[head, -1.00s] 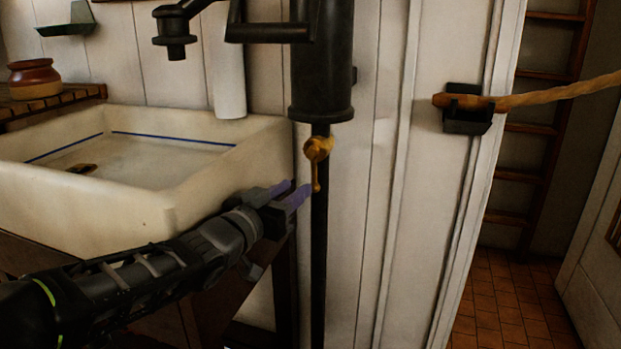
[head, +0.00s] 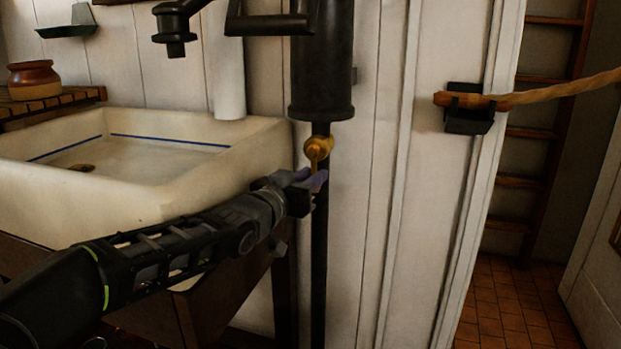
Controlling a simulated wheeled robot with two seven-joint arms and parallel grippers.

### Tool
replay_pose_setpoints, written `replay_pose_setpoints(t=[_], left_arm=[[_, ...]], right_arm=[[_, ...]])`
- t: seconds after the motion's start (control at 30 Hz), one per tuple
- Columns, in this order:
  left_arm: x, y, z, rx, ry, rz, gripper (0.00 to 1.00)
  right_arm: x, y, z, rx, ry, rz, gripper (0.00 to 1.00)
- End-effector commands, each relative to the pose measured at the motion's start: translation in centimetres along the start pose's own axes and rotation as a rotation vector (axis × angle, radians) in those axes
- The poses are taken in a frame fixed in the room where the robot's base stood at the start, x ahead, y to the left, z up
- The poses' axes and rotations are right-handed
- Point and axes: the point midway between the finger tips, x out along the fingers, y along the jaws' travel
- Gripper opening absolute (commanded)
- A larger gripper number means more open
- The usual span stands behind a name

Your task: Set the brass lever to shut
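The brass lever (head: 316,155) is on a brass valve on the black vertical pipe (head: 319,250), just below the black pump cylinder (head: 321,70). The lever hangs straight down. My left gripper (head: 312,180) is at the lever's lower end, its purple fingertips overlapping it in the head view. The fingers hide the lever's tip. I cannot tell whether they are closed on it. My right gripper is not in view.
A white sink (head: 200,190) stands left of the pipe, close above my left arm. A black pump handle (head: 270,24) reaches left from the cylinder.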

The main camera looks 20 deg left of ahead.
Motion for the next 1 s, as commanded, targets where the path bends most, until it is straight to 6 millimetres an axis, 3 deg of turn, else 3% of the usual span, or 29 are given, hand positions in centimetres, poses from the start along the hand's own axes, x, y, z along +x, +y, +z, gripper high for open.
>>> replay_pose_setpoints(t=[0.3, 1.0], left_arm=[[-0.02, -0.01, 0.02, 0.000, 0.000, 0.000, 0.00], [-0.02, -0.01, 0.05, 0.000, -0.001, 0.000, 0.00]], right_arm=[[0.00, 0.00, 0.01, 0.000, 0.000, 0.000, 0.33], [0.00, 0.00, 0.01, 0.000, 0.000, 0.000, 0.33]])
